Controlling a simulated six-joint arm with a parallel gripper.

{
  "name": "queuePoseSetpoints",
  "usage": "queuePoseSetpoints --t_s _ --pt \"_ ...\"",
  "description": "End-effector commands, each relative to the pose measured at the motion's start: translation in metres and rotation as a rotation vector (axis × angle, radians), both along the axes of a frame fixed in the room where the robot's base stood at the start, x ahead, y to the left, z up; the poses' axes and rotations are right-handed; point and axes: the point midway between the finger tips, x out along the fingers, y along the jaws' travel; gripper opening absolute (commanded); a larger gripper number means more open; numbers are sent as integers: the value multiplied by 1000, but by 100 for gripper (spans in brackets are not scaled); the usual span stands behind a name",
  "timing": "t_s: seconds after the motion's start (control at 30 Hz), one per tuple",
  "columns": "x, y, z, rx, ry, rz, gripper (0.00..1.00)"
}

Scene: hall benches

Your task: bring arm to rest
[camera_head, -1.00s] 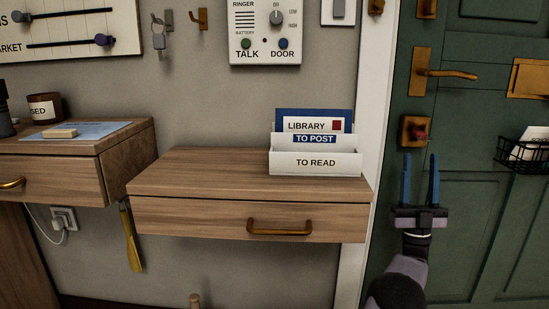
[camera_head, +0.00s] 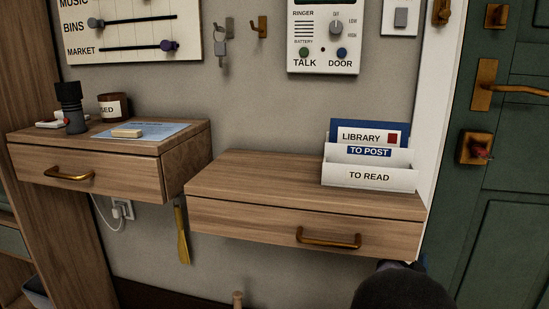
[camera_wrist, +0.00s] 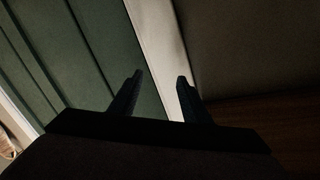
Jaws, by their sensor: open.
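My gripper (camera_wrist: 160,92) shows in the wrist view with its two fingers apart and nothing between them. Behind the fingers are the green door and its pale frame, in dim light. In the head view only a dark rounded part of my arm shows at the bottom, right of centre. The fingers are hidden there, below the right end of the shelf drawer.
A wooden drawer shelf (camera_head: 270,215) with a brass handle carries a white letter holder (camera_head: 368,176). A second drawer unit (camera_head: 100,170) stands left. A yellow shoehorn-like thing (camera_head: 183,240) hangs between them. The green door (camera_head: 505,230) is at right.

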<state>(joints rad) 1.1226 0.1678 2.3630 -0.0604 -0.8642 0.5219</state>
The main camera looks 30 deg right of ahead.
Motion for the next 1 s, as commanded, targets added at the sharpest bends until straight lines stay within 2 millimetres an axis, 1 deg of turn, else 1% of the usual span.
queuePoseSetpoints --t_s 0.03,0.07,0.1,0.17,0.2,0.27,0.3,0.37,0.4,0.47,0.5,0.6,0.7,0.8,0.9,1.0 --pt "25 26 -3 63 60 64 43" --pt "37 40 -9 96 99 99 43" --pt "52 60 -18 142 155 148 43" --pt "74 93 -30 200 244 229 43" --pt "86 117 -37 236 305 284 43" --pt "101 154 -47 285 404 372 43" --pt "108 180 -52 314 471 432 43" --pt "113 220 -60 353 577 524 43" --pt "114 248 -64 376 650 587 43" --pt "110 288 -69 405 763 682 43" --pt "104 313 -71 421 837 743 43" --pt "84 366 -74 449 1007 878 43" --pt "60 405 -73 462 1151 985 43" --pt "36 434 -70 466 1277 1076 43" --pt "11 456 -64 466 1393 1156 43" --pt "-14 475 -56 463 1505 1230 43"
